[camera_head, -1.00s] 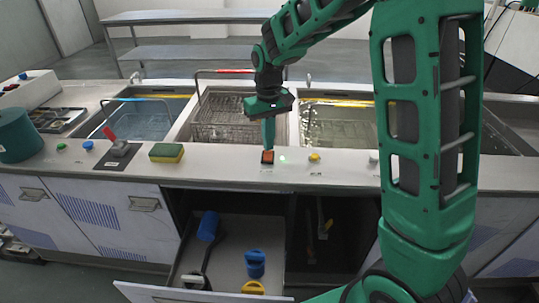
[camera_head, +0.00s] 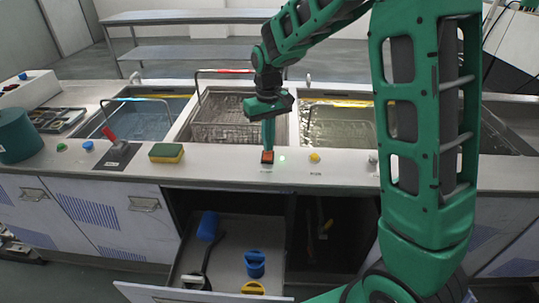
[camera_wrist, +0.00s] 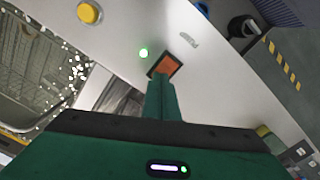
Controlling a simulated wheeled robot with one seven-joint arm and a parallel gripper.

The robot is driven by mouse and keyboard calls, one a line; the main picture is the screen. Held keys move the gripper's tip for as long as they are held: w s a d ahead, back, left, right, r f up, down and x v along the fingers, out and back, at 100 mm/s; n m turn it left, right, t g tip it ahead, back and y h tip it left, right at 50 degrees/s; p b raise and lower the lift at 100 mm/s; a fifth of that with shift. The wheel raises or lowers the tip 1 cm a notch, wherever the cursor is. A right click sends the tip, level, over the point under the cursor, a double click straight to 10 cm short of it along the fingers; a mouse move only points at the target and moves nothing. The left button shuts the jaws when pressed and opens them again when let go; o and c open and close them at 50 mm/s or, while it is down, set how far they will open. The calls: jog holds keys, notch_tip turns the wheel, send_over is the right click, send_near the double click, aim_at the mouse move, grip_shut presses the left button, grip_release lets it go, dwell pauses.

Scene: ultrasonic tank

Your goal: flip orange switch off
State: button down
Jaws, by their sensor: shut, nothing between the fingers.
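The orange switch (camera_head: 267,157) is a small orange rocker in a black frame on the counter's front strip. It also shows in the wrist view (camera_wrist: 167,65), just past my fingertips. A lit green light (camera_head: 282,158) sits beside it, and it also shows in the wrist view (camera_wrist: 143,53). My gripper (camera_head: 268,146) is shut and empty, pointing down at the switch. Its fingertips (camera_wrist: 160,80) are at the switch's near edge. I cannot tell whether they touch it.
A yellow button (camera_head: 315,157) stands to the right of the switch. A yellow-green sponge (camera_head: 166,152) and a red-handled lever (camera_head: 112,140) are to the left. A basket (camera_head: 228,115) sits behind. An open drawer (camera_head: 225,262) below holds blue and yellow items.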

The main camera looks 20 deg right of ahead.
jog(key=shift+f, duration=0.55)
dwell(0.4)
jog(key=shift+r, duration=0.1)
notch_tip(320, 180, up, 7)
dwell(0.8)
dwell(0.3)
jog(key=s+d+r+m, duration=0.3)
jog(key=s+d+m, duration=0.1)
jog(key=s+d, duration=1.05)
jog(key=s+d+f+m, duration=0.1)
jog(key=s+d+m, duration=0.1)
jog(key=s, duration=0.7)
jog(key=s+d+f+m, duration=0.1)
jog(key=s+f, duration=0.1)
jog(key=s, duration=0.8)
jog(key=shift+s+d+f+m, duration=0.2)
jog(key=shift+s+d+m, duration=0.1)
jog(key=shift+d+m, duration=0.1)
